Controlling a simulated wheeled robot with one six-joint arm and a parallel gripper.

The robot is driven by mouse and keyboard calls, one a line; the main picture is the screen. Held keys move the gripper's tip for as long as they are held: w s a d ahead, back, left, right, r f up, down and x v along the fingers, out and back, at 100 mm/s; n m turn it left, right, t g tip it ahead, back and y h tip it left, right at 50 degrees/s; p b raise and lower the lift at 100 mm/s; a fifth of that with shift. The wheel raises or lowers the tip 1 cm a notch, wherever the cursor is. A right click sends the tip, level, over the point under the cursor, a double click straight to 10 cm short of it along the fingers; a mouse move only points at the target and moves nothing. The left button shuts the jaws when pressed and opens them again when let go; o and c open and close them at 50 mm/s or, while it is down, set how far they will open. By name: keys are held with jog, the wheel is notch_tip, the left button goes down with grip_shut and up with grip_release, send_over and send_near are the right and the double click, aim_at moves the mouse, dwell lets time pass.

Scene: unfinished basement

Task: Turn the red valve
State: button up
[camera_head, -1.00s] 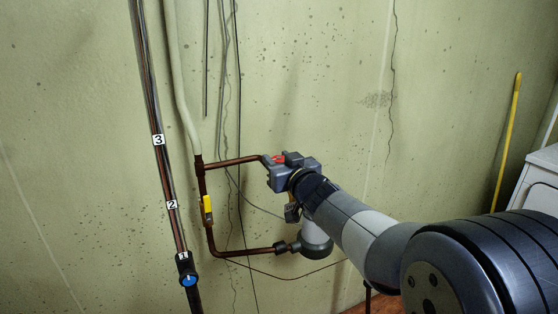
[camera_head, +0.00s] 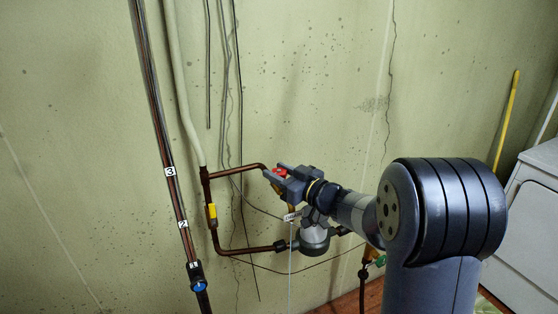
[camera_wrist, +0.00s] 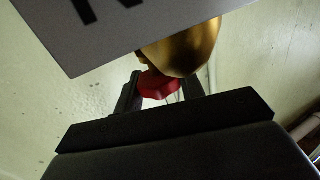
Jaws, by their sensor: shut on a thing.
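The red valve (camera_head: 280,171) is a small red handle at the right end of the upper copper pipe, on a brass body. My gripper (camera_head: 281,178) reaches it from the right, with its jaws shut around the handle. In the wrist view the red handle (camera_wrist: 157,84) shows between the two dark fingers, below the rounded brass body (camera_wrist: 183,48). A grey tag (camera_wrist: 130,28) with a dark letter, partly cut off, covers the top of that view. My gripper hides part of the valve in the head view.
A yellow-handled valve (camera_head: 212,211) sits on the copper pipe to the left. A blue knob (camera_head: 198,286) is lower left on the dark pipe. A grey round meter (camera_head: 314,240) hangs below my gripper. A white appliance (camera_head: 525,225) and yellow pole (camera_head: 506,130) stand right.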

jog(key=shift+n+g+y+p, duration=1.6)
jog(key=shift+n+g+p, duration=0.1)
jog(key=shift+g, duration=0.7)
jog(key=o, duration=1)
jog(key=shift+d, duration=0.1)
jog(key=b+v, duration=0.2)
jog(key=v, duration=0.8)
jog(key=shift+d, duration=0.25)
jog(key=shift+s+f, duration=0.1)
jog(key=shift+s, duration=0.05)
